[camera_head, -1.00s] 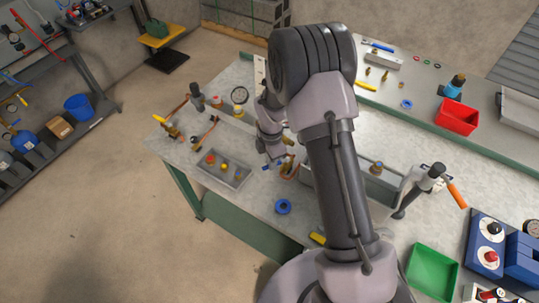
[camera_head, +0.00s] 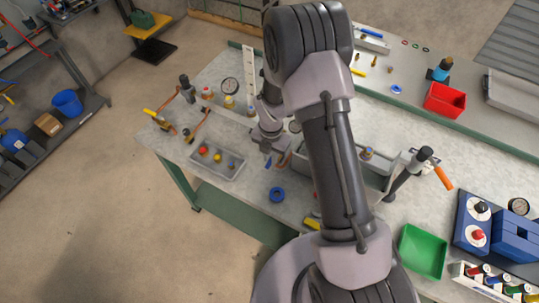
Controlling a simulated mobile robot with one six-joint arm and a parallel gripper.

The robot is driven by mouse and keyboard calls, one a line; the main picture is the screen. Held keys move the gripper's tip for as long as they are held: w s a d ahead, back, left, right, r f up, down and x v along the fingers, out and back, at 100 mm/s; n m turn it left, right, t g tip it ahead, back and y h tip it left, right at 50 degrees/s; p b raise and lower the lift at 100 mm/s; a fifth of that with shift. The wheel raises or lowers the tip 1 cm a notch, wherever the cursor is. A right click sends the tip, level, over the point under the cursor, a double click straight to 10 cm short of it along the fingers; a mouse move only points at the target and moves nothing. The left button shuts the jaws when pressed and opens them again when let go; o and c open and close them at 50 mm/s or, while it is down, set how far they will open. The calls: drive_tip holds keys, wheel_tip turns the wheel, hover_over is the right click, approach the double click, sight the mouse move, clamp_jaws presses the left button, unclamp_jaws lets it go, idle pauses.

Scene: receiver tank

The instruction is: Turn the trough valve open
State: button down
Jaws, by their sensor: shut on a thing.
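The trough (camera_head: 402,160) is a grey open box on the bench, partly hidden behind my arm. The trough valve (camera_head: 267,162) shows only as a small blue handle beside copper-coloured pipe, left of the trough. My gripper (camera_head: 269,152) is down at the valve and shut on it. The fingers and my wrist cover most of the valve body. I cannot tell the exact angle of the handle.
A grey tray (camera_head: 218,175) with coloured fittings lies left of my gripper. A clamp with an orange handle (camera_head: 443,178) and a green bin (camera_head: 423,250) are at the right. My arm crosses the bench middle.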

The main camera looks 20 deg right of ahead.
idle(0.4)
drive_tip(key=c, duration=1.4)
unclamp_jaws()
wheel_tip(320, 180, up, 18)
drive_tip(key=p, duration=0.3)
drive_tip(key=shift+f, duration=0.25)
